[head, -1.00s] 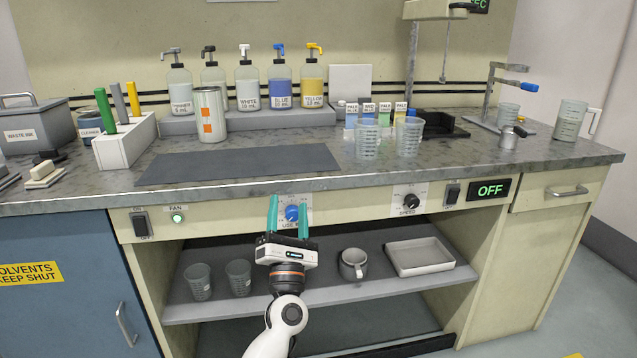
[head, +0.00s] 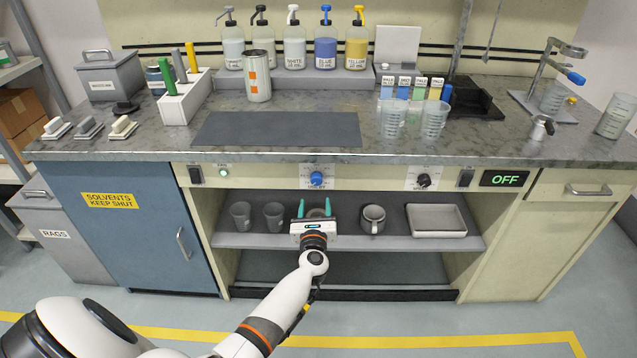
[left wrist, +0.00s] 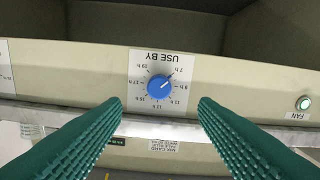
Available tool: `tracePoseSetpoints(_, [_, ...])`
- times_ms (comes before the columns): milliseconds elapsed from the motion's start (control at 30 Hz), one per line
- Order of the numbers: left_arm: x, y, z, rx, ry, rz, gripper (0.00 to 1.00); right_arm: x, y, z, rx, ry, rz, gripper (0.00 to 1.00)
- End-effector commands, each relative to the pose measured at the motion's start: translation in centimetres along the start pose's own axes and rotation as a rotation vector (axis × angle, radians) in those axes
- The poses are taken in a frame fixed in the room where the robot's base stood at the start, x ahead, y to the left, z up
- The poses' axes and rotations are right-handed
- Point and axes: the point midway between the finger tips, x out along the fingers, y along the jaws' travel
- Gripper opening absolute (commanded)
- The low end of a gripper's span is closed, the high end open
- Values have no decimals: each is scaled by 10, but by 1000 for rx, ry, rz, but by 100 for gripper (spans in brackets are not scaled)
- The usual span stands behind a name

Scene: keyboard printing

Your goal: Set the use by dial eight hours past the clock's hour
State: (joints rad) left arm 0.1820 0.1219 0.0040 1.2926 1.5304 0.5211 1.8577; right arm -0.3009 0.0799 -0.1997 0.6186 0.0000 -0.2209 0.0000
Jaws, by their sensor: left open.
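The blue USE BY dial (head: 316,179) sits on a white plate on the bench's front panel. In the left wrist view the dial (left wrist: 160,87) appears upside down, with hour labels around it. Its white pointer mark points to the picture's upper right, towards the 7 h label (left wrist: 178,71). My left gripper (head: 314,206) is open and empty, below and in front of the dial, apart from it. Its teal fingers (left wrist: 160,106) lie either side of the dial's line in the left wrist view. No clock can be made out. My right gripper is out of view.
The SPEED dial (head: 424,181) and lit OFF display (head: 505,179) are to the right; the FAN switch (head: 196,175) and green lamp (head: 224,172) are left. The open shelf (head: 262,241) below holds cups, a mug (head: 373,219) and a tray (head: 437,234). The worktop overhangs above.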

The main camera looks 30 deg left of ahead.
Motion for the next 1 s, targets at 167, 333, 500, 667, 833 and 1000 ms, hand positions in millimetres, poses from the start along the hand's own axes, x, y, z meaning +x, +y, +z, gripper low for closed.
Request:
tracePoseSetpoints(167, [40, 0, 0, 5, 4, 0, 54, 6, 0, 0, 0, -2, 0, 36])
tracePoseSetpoints(333, [70, 0, 0, 3, 3, 0, 54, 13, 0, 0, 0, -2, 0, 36])
tracePoseSetpoints(500, [87, 1, 0, 3, 3, 2, 54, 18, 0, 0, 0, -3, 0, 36])
tracePoseSetpoints(667, [93, 0, -1, 2, 2, 1, 54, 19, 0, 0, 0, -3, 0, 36])
tracePoseSetpoints(833, [93, 1, -1, 2, 2, 1, 54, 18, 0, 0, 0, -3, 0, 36])
tracePoseSetpoints(1000, [93, 1, -1, 2, 2, 1, 38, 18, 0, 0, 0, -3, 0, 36])
